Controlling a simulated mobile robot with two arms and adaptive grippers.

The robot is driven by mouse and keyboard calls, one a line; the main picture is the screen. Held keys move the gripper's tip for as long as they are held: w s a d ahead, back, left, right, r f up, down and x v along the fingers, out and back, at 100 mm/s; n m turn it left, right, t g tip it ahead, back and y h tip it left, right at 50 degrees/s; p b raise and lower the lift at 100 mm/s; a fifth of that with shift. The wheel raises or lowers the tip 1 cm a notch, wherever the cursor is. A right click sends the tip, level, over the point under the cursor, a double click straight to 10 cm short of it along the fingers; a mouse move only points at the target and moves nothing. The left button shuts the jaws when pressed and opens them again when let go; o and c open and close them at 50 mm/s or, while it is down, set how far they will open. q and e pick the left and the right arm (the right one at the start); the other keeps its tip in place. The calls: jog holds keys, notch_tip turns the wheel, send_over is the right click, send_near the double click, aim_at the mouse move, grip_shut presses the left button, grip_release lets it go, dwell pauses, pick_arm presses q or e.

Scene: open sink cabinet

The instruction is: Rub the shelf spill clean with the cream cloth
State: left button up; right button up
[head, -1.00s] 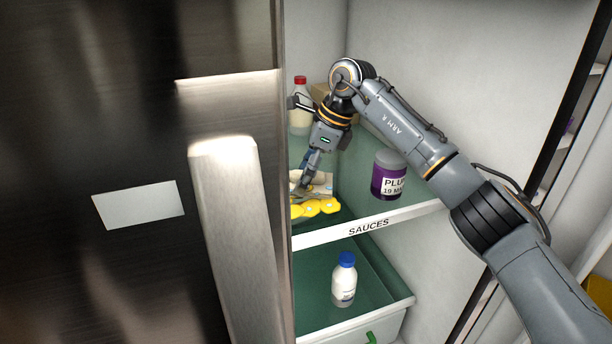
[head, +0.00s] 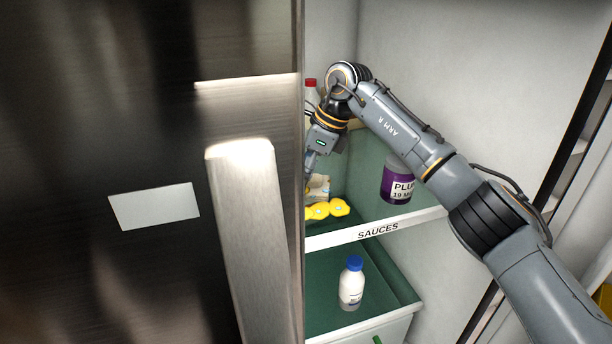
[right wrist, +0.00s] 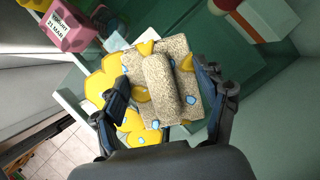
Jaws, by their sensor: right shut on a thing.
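The cream cloth (right wrist: 185,90) is a speckled pad with a raised ridge, with yellow and pale blue marks on it. My right gripper (right wrist: 163,92) is shut on its ridge. The yellow spill (head: 325,209) lies on the upper shelf (head: 420,219), near its front edge. In the right wrist view the spill (right wrist: 98,85) shows beside and below the cloth, with light blue spots. In the head view my right gripper (head: 311,165) reaches down at the steel door's edge. The cloth (head: 319,186) is partly hidden by the door there. My left gripper is not in view.
A purple plum jar (head: 398,184) stands right of the spill. A red-capped bottle (head: 311,97) is behind my wrist. A blue-capped bottle (head: 352,284) stands in the bin below. The steel door (head: 240,40) covers the left. A pink yogurt carton (right wrist: 72,27) shows in the wrist view.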

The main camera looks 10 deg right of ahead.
jog(key=shift+d, duration=0.1)
jog(key=shift+s+d+f+b, duration=0.15)
jog(key=shift+s+f+b, duration=0.1)
jog(key=shift+s+b, duration=0.35)
jog(key=shift+r, duration=0.25)
jog(key=shift+s+f+b, duration=0.2)
jog(key=shift+s+b, duration=0.2)
jog(key=shift+b, duration=0.15)
jog(key=shift+s+d+r+b, duration=0.1)
jog(key=shift+s+b, duration=0.2)
jog(key=shift+s, duration=0.2)
jog(key=shift+s+r, duration=0.1)
jog(key=shift+s, duration=0.05)
